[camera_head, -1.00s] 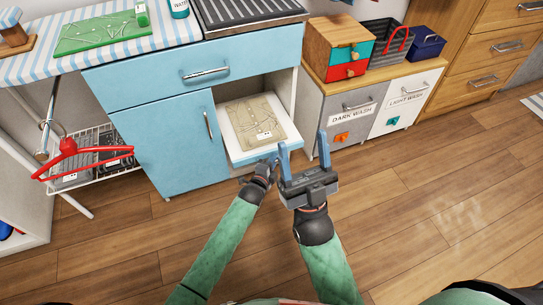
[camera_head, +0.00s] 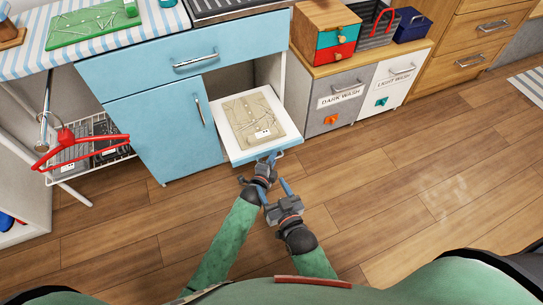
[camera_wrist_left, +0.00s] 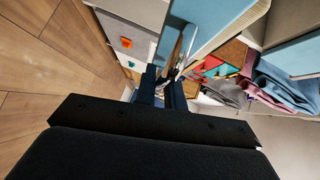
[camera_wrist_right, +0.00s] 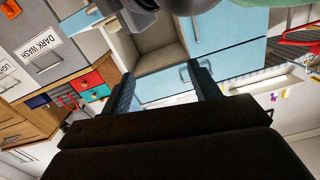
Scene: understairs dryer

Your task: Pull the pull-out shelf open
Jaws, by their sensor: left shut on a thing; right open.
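The pull-out shelf (camera_head: 224,128) is a white board with a blue front edge, sticking out of the open bay of the blue cabinet. A folded beige shirt (camera_head: 255,119) lies on it. My left gripper (camera_head: 268,161) is at the front edge, shut on the shelf's metal handle; the handle (camera_wrist_left: 180,48) shows between its fingers in the left wrist view. My right gripper (camera_head: 275,190) is open and empty, just below and to the right of the left one, apart from the shelf. Its spread fingers also show in the right wrist view (camera_wrist_right: 163,88).
The blue cabinet door (camera_head: 162,130) is left of the shelf, with a blue drawer (camera_head: 165,72) above. Grey and white wash bins (camera_head: 338,112) stand to the right. A red hanger (camera_head: 70,148) hangs at the left. The wooden floor (camera_head: 420,190) in front is clear.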

